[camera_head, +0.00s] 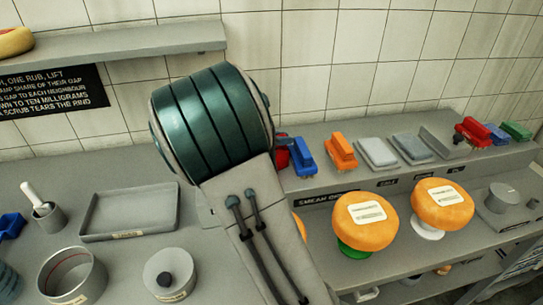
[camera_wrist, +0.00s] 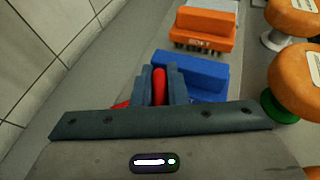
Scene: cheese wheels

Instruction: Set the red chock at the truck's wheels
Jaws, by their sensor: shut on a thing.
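My gripper (camera_wrist: 160,90) is shut on a red thing (camera_wrist: 160,84) at the blue brush-like block in the wrist view. Only a narrow strip of the red thing shows between the fingers, with more red at their left, so I cannot tell whether it is a chock or a brush. In the head view a bit of red (camera_head: 282,156) shows beside my arm, which hides my gripper. Another red block (camera_head: 472,132) lies at the far right of the raised shelf. I cannot make out a truck or its wheels for certain.
A blue brush-like block (camera_head: 304,157) stands close right of the held thing, then an orange one (camera_head: 340,150) and grey pads (camera_head: 377,153). Orange cheese wheels (camera_head: 365,222) stand on the lower counter. A grey tray (camera_head: 130,212) is at left. A tiled wall is behind.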

